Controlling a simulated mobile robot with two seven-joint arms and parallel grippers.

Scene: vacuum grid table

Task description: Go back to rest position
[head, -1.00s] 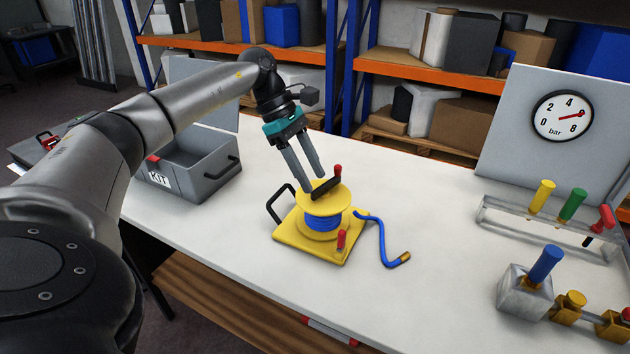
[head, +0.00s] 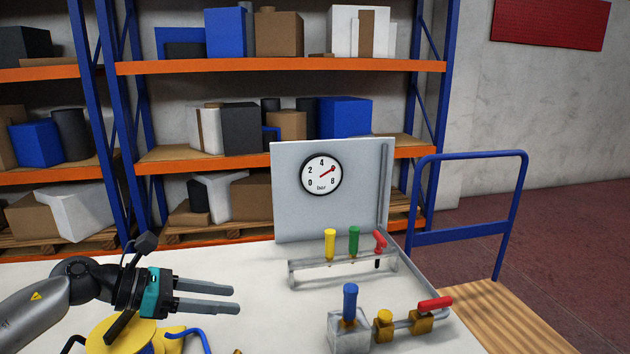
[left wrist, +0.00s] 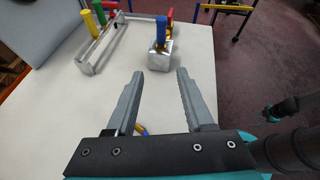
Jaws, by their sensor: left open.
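My left gripper (head: 236,299) is low at the left of the head view, level and pointing right. Its two grey fingers are apart, with nothing between them. In the left wrist view the open fingers (left wrist: 159,72) reach out over the white table (left wrist: 110,95). The yellow hose reel (head: 110,338) with its blue hose (head: 196,338) is partly hidden behind and below the gripper and cut by the frame's bottom edge.
The valve block (head: 349,335) with blue handle stands on the table right of the gripper. Behind it are a rack (head: 345,268) of coloured tools and a gauge panel (head: 300,215). A blue-railed cart (head: 520,200) stands at the right. Shelves (head: 250,65) line the back.

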